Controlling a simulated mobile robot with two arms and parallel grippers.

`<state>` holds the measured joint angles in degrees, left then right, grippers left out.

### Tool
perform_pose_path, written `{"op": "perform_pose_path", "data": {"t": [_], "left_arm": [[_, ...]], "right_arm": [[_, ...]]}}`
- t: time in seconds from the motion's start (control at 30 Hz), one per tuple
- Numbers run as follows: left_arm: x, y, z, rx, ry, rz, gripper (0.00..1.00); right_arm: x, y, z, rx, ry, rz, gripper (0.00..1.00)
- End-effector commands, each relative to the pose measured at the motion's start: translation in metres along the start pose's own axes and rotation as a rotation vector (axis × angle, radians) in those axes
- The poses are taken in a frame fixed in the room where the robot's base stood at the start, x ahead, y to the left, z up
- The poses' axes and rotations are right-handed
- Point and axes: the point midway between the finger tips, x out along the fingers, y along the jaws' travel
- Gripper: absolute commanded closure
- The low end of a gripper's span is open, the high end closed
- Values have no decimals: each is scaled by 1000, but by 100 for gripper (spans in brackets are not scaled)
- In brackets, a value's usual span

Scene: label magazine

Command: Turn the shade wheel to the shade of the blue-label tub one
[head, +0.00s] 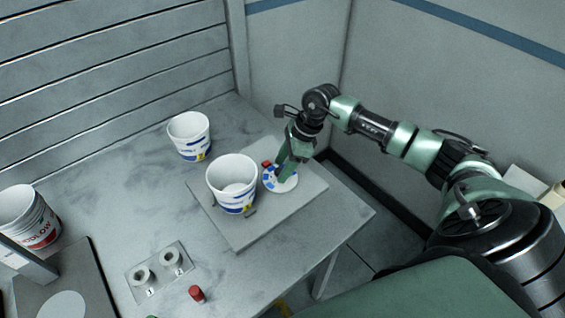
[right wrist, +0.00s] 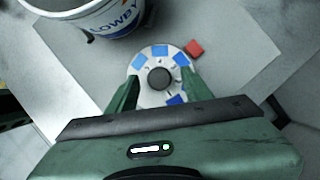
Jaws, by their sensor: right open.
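The shade wheel (head: 279,179) is a white disc with blue patches, lying on a grey board. In the right wrist view the wheel (right wrist: 152,60) shows a dark round knob (right wrist: 160,78) at its middle. A red block (right wrist: 194,48) sits at its edge. My right gripper (right wrist: 160,88) is open, its two green fingers on either side of the knob, apart from it. A white tub with blue and yellow markings (head: 232,184) stands on the board left of the wheel. A similar tub (head: 189,137) stands farther back. My left gripper is not in view.
The grey board (head: 250,237) lies near the table's right edge. A plate with two numbered round holders (head: 158,272) and a red-topped piece (head: 196,294) are at the front. A stack of tubs with red lettering (head: 29,218) stands at the left. The table between is clear.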

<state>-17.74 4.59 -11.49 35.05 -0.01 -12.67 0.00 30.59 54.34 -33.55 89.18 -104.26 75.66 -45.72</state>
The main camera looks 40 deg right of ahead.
Motion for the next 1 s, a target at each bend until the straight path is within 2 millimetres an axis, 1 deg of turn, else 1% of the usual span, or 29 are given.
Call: {"op": "perform_pose_path", "data": {"t": [0.2,0.27,0.3,0.37,0.4,0.47,0.5,0.77,1.0], "left_arm": [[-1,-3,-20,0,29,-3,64],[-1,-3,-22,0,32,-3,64],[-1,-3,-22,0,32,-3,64],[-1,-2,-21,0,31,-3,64],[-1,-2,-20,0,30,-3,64],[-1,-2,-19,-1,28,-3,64],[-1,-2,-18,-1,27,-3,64],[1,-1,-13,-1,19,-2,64],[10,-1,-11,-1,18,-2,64]], "right_arm": [[4,0,-1,1,1,-1,50],[4,0,-1,1,1,0,50],[4,0,-1,1,1,0,52],[4,0,-1,1,1,0,69],[4,0,-1,1,1,0,80],[4,0,-1,1,1,0,97],[4,0,-1,1,1,0,100],[4,0,-1,19,0,-8,100],[5,1,-2,117,0,-51,100]]}}
